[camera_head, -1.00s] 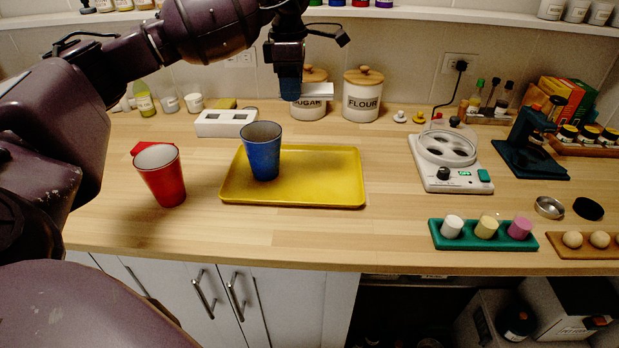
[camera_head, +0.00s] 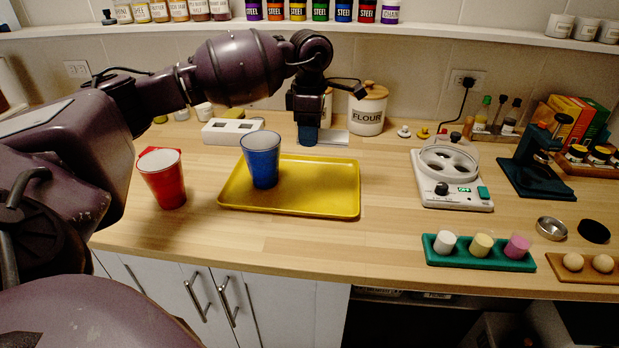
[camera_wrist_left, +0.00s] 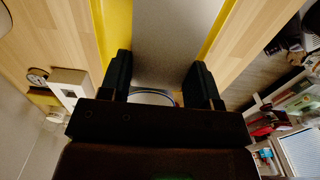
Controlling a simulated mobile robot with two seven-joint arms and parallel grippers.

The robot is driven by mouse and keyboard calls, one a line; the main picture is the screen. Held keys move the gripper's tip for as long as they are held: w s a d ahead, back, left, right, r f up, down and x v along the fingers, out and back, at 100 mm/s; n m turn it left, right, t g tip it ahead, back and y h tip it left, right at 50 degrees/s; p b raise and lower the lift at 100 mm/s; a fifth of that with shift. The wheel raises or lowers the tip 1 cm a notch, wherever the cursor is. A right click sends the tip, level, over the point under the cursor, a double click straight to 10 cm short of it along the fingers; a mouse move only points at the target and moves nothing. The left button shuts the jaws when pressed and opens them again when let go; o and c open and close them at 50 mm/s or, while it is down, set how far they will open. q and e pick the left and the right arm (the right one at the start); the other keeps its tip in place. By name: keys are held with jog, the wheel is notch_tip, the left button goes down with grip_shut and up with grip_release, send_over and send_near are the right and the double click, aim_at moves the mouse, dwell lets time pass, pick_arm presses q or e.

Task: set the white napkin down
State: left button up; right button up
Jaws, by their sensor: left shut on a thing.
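The white napkin (camera_head: 334,137) shows as a flat pale sheet low over the counter, behind the yellow tray (camera_head: 350,184) and in front of the canisters. My left gripper (camera_head: 308,140) points down and is shut on it. I cannot tell whether the napkin touches the counter. In the left wrist view the napkin (camera_wrist_left: 165,45) is a broad grey sheet between the two dark fingers (camera_wrist_left: 160,82), with yellow tray edges on both sides. My right gripper is not in view.
A blue cup (camera_head: 262,160) stands on the tray's left part. A red cup (camera_head: 165,180) stands to its left. The flour canister (camera_head: 368,110) and white display box (camera_head: 232,131) are close to the gripper. Counter right of the tray is clear up to the white device (camera_head: 450,180).

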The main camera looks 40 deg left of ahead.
pick_arm(q)
send_over(310, 186)
notch_tip(310, 186, down, 6)
jog(key=shift+f, duration=0.55)
notch_tip(310, 186, down, 6)
jog(key=shift+r+b, duration=0.2)
jog(key=shift+b, duration=0.3)
jog(key=shift+r, duration=0.1)
jog(key=o, duration=0.9)
jog(key=shift+f, duration=0.2)
jog(key=shift+r, duration=0.1)
